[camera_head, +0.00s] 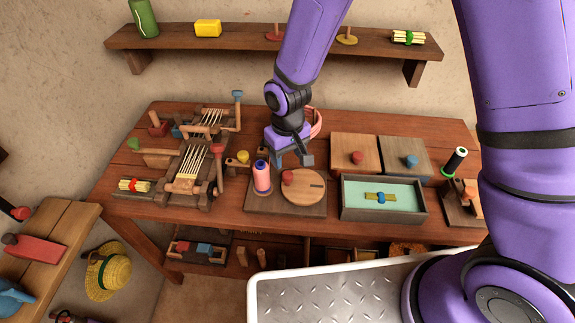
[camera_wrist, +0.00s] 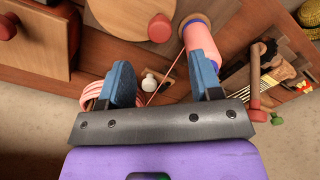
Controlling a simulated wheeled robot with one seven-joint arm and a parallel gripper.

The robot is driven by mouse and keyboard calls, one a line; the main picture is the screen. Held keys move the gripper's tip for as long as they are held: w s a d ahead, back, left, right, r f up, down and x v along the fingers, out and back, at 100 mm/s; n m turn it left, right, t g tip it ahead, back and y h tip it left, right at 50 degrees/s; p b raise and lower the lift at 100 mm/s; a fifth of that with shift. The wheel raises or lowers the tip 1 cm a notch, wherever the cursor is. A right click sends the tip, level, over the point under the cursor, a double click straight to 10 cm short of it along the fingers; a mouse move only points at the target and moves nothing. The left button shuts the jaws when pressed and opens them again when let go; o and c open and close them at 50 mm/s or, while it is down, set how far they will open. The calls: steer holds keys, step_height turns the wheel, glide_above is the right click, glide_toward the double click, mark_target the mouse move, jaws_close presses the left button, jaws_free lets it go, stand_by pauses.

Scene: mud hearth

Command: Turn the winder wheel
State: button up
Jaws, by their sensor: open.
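The winder wheel (camera_head: 308,183) is a flat, round wooden disc with a red knob (camera_head: 287,177) near its left edge, mounted on a wooden base board (camera_head: 300,208). A pink thread spool (camera_head: 262,180) stands upright just left of it. My gripper (camera_head: 291,160) is open and empty above the back of the board, behind the knob. In the wrist view, the disc (camera_wrist: 125,10) and its red knob (camera_wrist: 160,29) lie beyond the fingertips (camera_wrist: 160,65). The spool (camera_wrist: 201,42) appears close to the right finger there; whether they touch is unclear.
A loom (camera_head: 190,160) with several levers stands left of the board. A blue-green tray (camera_head: 345,212) is at the right, with two knobbed wooden boxes (camera_head: 342,150) behind it. A pink coil (camera_head: 316,122) is behind my gripper. A wall shelf (camera_head: 285,42) runs above.

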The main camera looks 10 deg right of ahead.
steer(key=shift+r, duration=1.9)
steer(key=s+d+r+m+t, duration=0.1)
steer(key=d+r, duration=0.6)
steer(key=r, duration=0.3)
steer(key=s+d+r+m+t, duration=0.2)
steer(key=d+r, duration=0.5)
steer(key=r, duration=0.3)
steer(key=s+d+r+m+t, duration=0.1)
steer(key=s+d+r, duration=0.4)
steer(key=s, duration=0.2)
steer(key=s+d+r+m+t, duration=0.1)
steer(key=s+d+r, duration=0.4)
steer(key=s, duration=0.3)
steer(key=shift+s+d+r+m, duration=0.25)
steer(key=shift+s+d+m, duration=0.05)
steer(key=shift+d, duration=0.3)
